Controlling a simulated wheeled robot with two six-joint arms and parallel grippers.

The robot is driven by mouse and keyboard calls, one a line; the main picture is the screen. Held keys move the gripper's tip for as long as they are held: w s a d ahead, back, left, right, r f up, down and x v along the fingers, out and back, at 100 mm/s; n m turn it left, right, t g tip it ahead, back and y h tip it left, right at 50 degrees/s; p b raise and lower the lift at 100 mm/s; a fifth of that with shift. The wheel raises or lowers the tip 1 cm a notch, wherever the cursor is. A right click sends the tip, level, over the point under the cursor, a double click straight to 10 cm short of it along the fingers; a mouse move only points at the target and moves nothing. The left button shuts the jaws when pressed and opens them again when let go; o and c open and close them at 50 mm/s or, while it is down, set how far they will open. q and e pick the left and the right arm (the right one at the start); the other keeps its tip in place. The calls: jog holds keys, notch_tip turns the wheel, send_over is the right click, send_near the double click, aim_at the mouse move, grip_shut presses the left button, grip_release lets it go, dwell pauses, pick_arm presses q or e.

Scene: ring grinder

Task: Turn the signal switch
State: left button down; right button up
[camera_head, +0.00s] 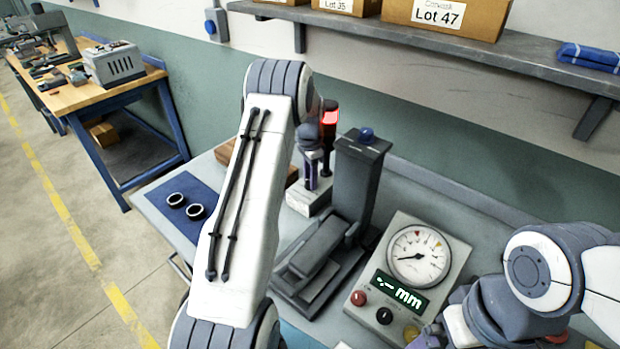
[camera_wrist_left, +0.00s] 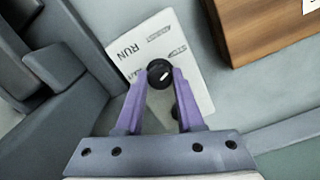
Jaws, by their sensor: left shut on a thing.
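The signal switch (camera_wrist_left: 159,74) is a round black knob with a white mark, on a pale panel printed "RUN" in the left wrist view. My left gripper (camera_wrist_left: 160,80) has its two purple fingers closed on the knob, one on each side. In the head view the left gripper (camera_head: 318,178) points down over the small pale switch box (camera_head: 308,198), and the knob is hidden there. A signal light (camera_head: 330,118) glows red just behind the gripper. My right arm is at the lower right of the head view, and its fingertips are not clearly visible.
A dark grey machine (camera_head: 360,185) stands right of the switch box. A gauge box (camera_head: 415,270) with a dial and several knobs is further right. A wooden block (camera_wrist_left: 268,28) lies close to the switch panel.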

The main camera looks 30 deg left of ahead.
pick_arm(q)
jog(key=shift+w+r, duration=0.1)
jog(key=c, duration=0.5)
grip_release()
notch_tip(320, 180, up, 10)
jog(key=shift+r+b, duration=0.2)
jog(key=shift+b, duration=0.95)
